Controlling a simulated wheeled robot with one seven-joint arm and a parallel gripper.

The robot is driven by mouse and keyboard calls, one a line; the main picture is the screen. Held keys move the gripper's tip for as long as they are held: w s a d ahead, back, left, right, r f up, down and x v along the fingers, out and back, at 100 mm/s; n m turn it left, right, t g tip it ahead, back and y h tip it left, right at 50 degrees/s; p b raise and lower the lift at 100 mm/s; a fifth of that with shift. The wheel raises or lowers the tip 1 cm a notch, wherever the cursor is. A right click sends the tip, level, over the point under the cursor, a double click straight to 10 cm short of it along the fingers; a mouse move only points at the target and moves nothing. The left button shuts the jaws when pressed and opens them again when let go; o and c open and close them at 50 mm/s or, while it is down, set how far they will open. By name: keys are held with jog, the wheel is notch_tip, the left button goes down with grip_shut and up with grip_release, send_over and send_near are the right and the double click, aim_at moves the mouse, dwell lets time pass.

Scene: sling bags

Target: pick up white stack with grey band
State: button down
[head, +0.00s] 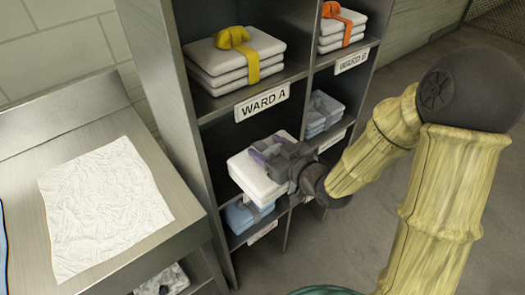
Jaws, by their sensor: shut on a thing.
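The white stack (250,178) is at the front of the left middle compartment of the shelf unit, slightly tilted. A purple-grey piece, perhaps part of its band, shows on its top beside my gripper. My gripper (271,155) is over the stack's top right side and is shut on it. The gripper and wrist hide the right part of the stack and most of the band. I cannot tell whether the stack is clear of the shelf.
White stacks with a yellow band (222,66) and an orange band (338,28) lie on the upper shelves. Blue-grey bundles (323,113) are in the right middle compartment, and a blue stack (240,216) is below. A metal bench (30,150) with a crumpled white cloth (103,203) stands left.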

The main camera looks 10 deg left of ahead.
jog(key=shift+s+d+f+b, duration=0.1)
jog(key=shift+d+f+b, duration=0.25)
jog(key=shift+b, duration=0.8)
jog(key=s+d+b, duration=0.1)
jog(key=b, duration=0.3)
jog(key=shift+s+f+b, duration=0.1)
jog(key=shift+s+b, duration=0.1)
jog(key=shift+b, duration=0.15)
jog(key=shift+b+v, duration=1.1)
jog(key=shift+v, duration=0.3)
